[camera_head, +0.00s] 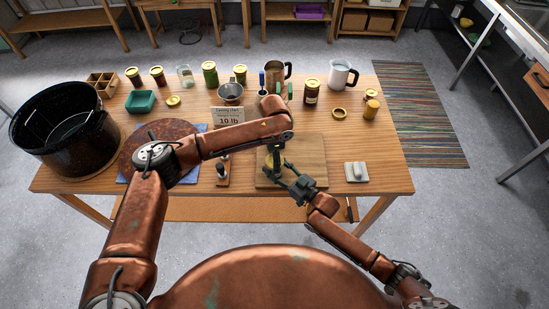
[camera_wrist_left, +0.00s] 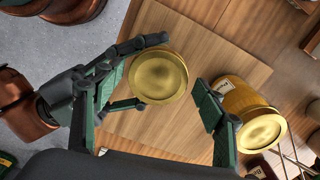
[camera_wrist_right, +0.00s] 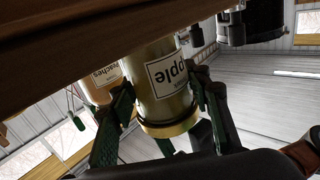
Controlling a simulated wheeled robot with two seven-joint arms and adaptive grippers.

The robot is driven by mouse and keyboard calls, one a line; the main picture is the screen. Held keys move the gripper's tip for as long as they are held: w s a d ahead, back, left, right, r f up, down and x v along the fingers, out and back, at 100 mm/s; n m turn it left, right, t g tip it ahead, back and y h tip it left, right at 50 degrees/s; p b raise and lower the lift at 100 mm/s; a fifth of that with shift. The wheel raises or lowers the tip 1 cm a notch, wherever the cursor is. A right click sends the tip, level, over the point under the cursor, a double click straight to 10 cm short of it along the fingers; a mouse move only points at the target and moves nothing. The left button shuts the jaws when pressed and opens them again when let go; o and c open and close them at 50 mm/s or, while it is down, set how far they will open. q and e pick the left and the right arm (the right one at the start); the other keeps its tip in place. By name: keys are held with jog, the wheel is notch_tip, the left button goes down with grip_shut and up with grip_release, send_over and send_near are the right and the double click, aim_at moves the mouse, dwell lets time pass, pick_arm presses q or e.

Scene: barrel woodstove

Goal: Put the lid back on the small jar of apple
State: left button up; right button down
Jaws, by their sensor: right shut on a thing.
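The small jar of apple (camera_wrist_right: 168,85) shows its label in the right wrist view, which is upside down. A gold lid (camera_wrist_left: 158,76) sits on its mouth and looks level; whether it is fully seated I cannot tell. My right gripper (camera_head: 287,172) is shut on the jar, one finger on each side, over the wooden board (camera_head: 305,176). My left gripper (camera_wrist_left: 160,92) is open above the lid, fingers wide apart and clear of it.
A peaches jar (camera_wrist_right: 105,82) with a gold lid stands close beside the apple jar; it also shows in the left wrist view (camera_wrist_left: 250,112). A loose gold ring (camera_head: 339,113), several jars, mugs and a big black pot (camera_head: 62,130) stand around. The table's front right is mostly clear.

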pick_arm(q)
jog(key=shift+o, duration=0.8)
pick_arm(e)
jog(key=shift+r, duration=0.1)
pick_arm(q)
notch_tip(320, 180, up, 12)
pick_arm(e)
jog(key=c, duration=1)
grip_release()
jog(key=shift+o, duration=0.2)
jog(key=v, duration=1.2)
